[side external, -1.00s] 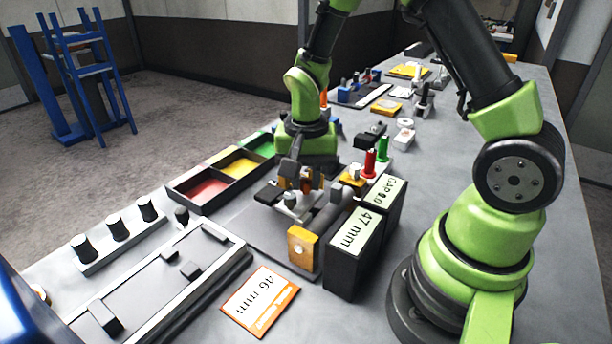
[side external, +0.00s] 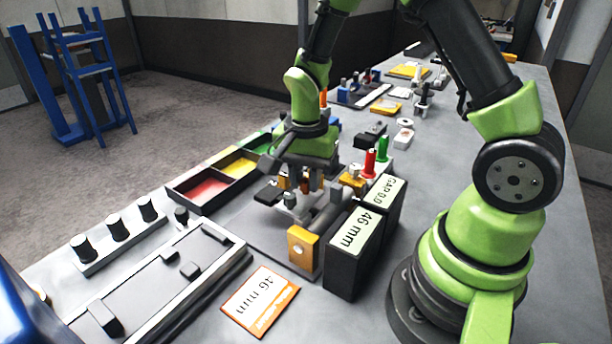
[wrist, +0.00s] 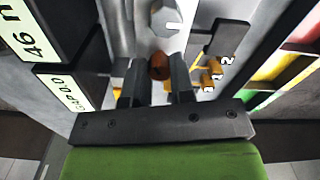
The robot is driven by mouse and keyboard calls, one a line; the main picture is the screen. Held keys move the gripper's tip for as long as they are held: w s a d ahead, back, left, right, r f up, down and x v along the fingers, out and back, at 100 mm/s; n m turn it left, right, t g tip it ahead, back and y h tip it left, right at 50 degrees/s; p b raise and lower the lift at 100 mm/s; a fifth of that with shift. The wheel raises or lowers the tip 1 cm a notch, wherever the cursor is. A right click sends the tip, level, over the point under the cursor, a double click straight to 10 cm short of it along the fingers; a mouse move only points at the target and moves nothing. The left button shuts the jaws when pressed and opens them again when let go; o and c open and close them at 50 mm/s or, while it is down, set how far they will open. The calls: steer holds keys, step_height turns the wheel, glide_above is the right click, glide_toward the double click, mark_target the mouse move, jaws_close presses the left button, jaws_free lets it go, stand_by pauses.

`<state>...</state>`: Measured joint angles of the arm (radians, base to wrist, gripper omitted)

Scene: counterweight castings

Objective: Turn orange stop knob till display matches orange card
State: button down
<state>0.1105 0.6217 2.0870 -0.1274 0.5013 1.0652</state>
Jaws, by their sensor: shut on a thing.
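The orange stop knob (wrist: 159,66) sits between the two fingers of my gripper (wrist: 157,84), which is shut on it in the wrist view. In the side view my gripper (side external: 305,186) points down over the fixture, and the knob is mostly hidden by the fingers. The black display box (side external: 357,240) reads 46 mm; part of its label also shows in the wrist view (wrist: 37,32). The orange-edged card (side external: 259,301) lies flat on the bench and also reads 46 mm.
A second display (side external: 393,193) behind reads GAP 0.0. Red and green posts (side external: 370,164) stand close to the gripper's right. Red, yellow and green bins (side external: 208,188) lie to the left. A grey rail fixture (side external: 160,285) and black knobs (side external: 116,227) are at front left.

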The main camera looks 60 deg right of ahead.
mark_target(306, 181)
steer(key=c, duration=1)
jaws_free()
step_height(306, 181, up, 8)
steer(key=shift+r, duration=1)
